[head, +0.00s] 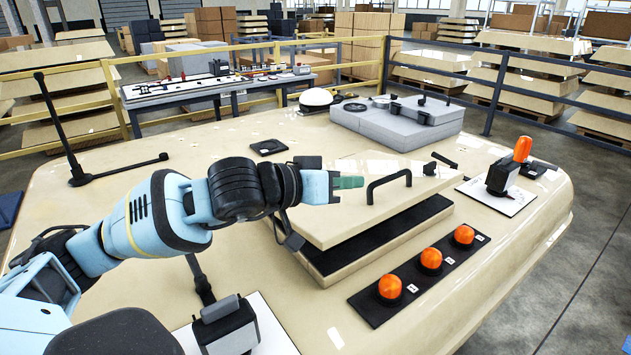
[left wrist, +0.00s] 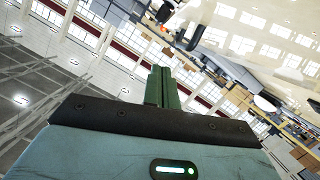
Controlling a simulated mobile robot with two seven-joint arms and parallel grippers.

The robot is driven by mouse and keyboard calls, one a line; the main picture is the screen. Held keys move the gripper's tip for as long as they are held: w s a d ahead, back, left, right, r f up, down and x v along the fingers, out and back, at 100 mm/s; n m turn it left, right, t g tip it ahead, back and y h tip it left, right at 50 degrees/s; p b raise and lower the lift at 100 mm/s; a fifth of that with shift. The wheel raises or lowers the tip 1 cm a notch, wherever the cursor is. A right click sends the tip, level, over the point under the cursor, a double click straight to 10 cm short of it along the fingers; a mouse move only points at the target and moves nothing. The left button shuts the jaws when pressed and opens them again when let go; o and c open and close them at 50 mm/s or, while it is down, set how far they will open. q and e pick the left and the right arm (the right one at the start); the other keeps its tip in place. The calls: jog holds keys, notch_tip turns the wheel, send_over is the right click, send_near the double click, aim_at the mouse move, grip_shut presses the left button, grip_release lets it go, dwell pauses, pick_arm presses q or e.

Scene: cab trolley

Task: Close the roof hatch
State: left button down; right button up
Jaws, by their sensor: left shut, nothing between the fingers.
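The roof hatch is a cream lid (head: 345,222) with a black bar handle (head: 388,184) on top. Its near right edge stands raised over a cream frame (head: 350,268), with a dark gap (head: 400,230) between them. My left gripper (head: 350,182) reaches in from the left above the lid, just left of the handle. Its green fingers are shut and empty; they also show in the left wrist view (left wrist: 161,88). I cannot tell whether they touch the lid. The hatch is out of sight in the left wrist view. My right gripper is not in view.
Several orange beacons (head: 431,258) sit on a black strip right of the hatch. An orange-tipped device (head: 508,168) stands on a white plate farther right. A grey raised box (head: 395,122) is behind. A black bent rod (head: 75,150) stands at the left.

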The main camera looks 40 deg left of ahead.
pick_arm(q)
jog(key=v, duration=0.1)
jog(key=b+v, duration=0.1)
jog(key=v, duration=0.3)
jog(key=shift+f, duration=0.3)
jog(key=shift+s+a+r, duration=0.25)
jog(key=shift+s+a, duration=0.15)
jog(key=shift+s, duration=0.05)
jog(key=shift+s+r, duration=0.3)
jog(key=shift+s, duration=0.55)
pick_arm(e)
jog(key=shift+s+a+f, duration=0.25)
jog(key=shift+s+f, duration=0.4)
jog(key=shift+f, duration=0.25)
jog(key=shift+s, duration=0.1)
